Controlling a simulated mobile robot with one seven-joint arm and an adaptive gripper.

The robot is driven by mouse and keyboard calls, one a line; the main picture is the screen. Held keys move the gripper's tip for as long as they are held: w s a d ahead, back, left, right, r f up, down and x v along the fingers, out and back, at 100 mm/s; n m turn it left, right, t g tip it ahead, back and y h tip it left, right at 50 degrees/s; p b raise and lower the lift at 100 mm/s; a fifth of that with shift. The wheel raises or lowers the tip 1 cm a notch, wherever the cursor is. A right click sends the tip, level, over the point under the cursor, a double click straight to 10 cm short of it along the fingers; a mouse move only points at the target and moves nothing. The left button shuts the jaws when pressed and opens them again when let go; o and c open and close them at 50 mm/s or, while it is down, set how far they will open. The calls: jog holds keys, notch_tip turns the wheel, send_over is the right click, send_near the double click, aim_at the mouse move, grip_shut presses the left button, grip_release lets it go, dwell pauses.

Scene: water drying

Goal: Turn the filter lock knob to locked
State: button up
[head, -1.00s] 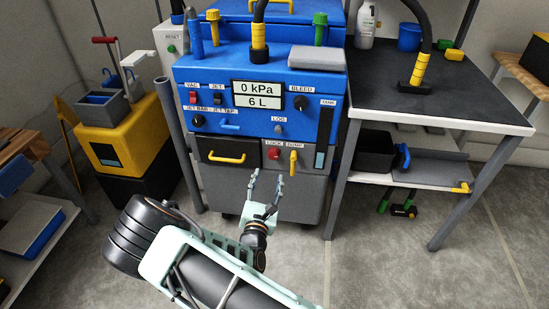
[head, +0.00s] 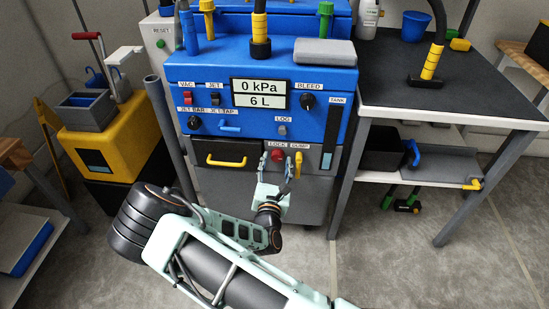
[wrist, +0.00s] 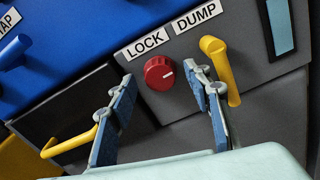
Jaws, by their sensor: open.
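The red lock knob (head: 277,153) sits under the LOCK label on the grey lower front of the blue machine. Contact with the knob is not visible.
The yellow dump handle (wrist: 220,68) is just right of the knob, close to my right finger. A drawer with a yellow handle (head: 226,161) is to the left. A dark-topped table (head: 450,95) stands on the right.

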jog(key=shift+w, duration=0.4)
jog(key=c, duration=1.1)
